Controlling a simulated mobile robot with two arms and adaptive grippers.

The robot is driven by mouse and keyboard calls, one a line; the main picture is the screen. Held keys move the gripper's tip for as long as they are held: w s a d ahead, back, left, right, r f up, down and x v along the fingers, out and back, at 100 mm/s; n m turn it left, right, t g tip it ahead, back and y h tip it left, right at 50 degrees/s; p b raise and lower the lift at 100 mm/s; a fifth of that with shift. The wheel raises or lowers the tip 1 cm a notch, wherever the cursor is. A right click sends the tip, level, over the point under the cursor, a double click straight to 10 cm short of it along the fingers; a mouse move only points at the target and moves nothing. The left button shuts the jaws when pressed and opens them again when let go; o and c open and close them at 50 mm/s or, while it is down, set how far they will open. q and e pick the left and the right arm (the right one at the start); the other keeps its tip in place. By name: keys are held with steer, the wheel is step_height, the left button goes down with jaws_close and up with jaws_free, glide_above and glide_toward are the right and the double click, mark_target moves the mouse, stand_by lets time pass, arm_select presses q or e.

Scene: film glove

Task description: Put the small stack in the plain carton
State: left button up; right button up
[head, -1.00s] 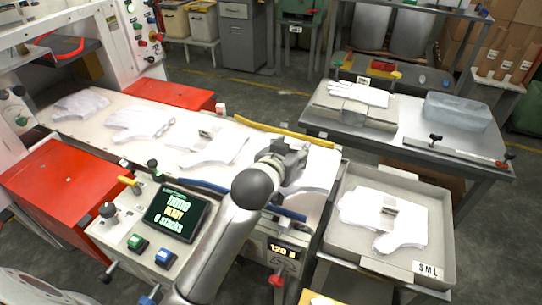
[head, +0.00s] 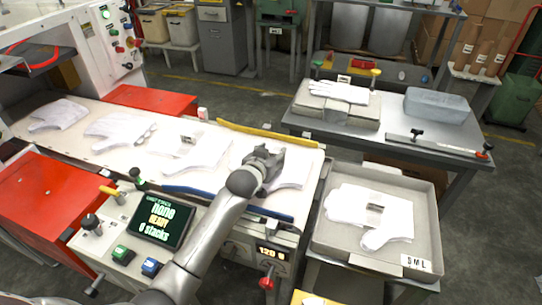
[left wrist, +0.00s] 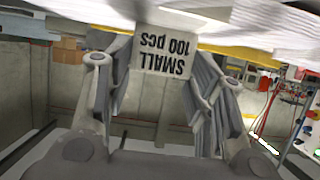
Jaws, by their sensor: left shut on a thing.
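My left gripper (head: 268,165) is at the near end of the white belt, shut on a stack of flat white film gloves (head: 292,170). In the left wrist view, a paper band reading "SMALL 100 pcs" (left wrist: 163,52) sits upside down between the gripper's fingers (left wrist: 160,85). The white stack (left wrist: 270,18) spreads across the top of that view. The gripper hides part of the stack in the head view. An open grey carton (head: 424,246) stands right of the belt with a lettered label on its front and a banded white stack in it.
Other white stacks (head: 200,152) lie further back on the belt. A yellow rail (head: 265,133) and a blue rail (head: 215,198) flank it. A control panel with a screen (head: 163,219) is in front. A metal table (head: 395,135) with a glove-topped box stands behind.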

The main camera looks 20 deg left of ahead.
arm_select(q)
steer(key=shift+f, duration=0.2)
steer(key=shift+f, duration=0.15)
steer(key=o, duration=1.3)
steer(key=shift+o, duration=0.2)
